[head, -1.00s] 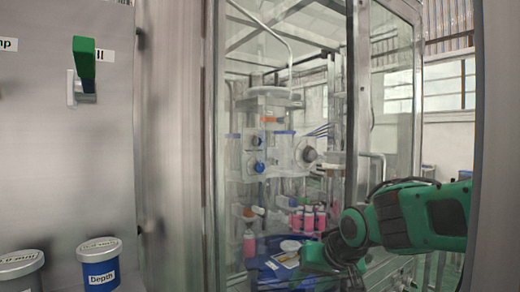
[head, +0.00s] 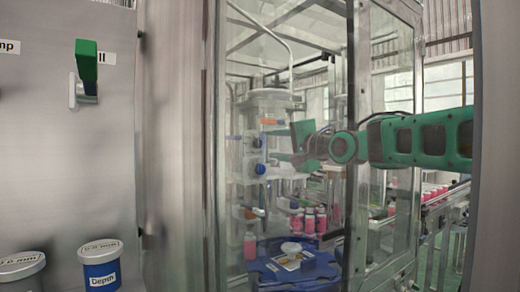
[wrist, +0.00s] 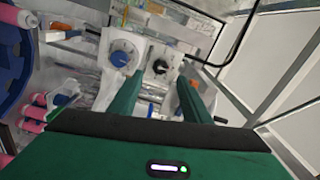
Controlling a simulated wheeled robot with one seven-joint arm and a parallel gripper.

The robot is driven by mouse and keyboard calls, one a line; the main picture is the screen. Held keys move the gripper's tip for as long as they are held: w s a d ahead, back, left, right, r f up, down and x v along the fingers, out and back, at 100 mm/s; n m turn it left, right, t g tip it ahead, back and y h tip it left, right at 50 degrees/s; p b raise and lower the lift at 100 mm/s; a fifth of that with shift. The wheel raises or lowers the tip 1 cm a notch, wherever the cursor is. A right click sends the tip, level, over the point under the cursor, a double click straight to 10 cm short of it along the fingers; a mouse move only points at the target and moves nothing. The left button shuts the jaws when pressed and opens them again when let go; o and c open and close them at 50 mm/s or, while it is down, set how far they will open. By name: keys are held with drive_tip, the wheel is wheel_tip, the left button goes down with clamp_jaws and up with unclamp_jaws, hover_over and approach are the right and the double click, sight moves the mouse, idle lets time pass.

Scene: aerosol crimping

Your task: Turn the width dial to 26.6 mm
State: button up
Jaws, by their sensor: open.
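A blue dial with a grey top (head: 100,262), labelled "Depth", stands at the lower left of the head view. A second dial of the same kind (head: 20,268) is cut off at the left edge. Its top bears writing ending in "mm", too small to read, and its name label is not visible, so I cannot confirm it is the width dial. My gripper (head: 283,145) is open and empty, seen through the glass of the cabinet, far to the right of both dials. In the wrist view its fingers (wrist: 158,92) are apart, pointing at the machine.
A green-handled lever (head: 86,62) sits on the steel panel above the dials. The cabinet's glass and steel frame (head: 212,150) stand between the panel and my gripper. A blue-knobbed round scale (wrist: 120,56) and a black knob (wrist: 160,66) face my gripper. Pink cans (head: 308,220) stand below.

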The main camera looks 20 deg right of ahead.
drive_tip(key=x, duration=0.7)
drive_tip(key=shift+f, duration=0.1)
drive_tip(key=c, duration=1)
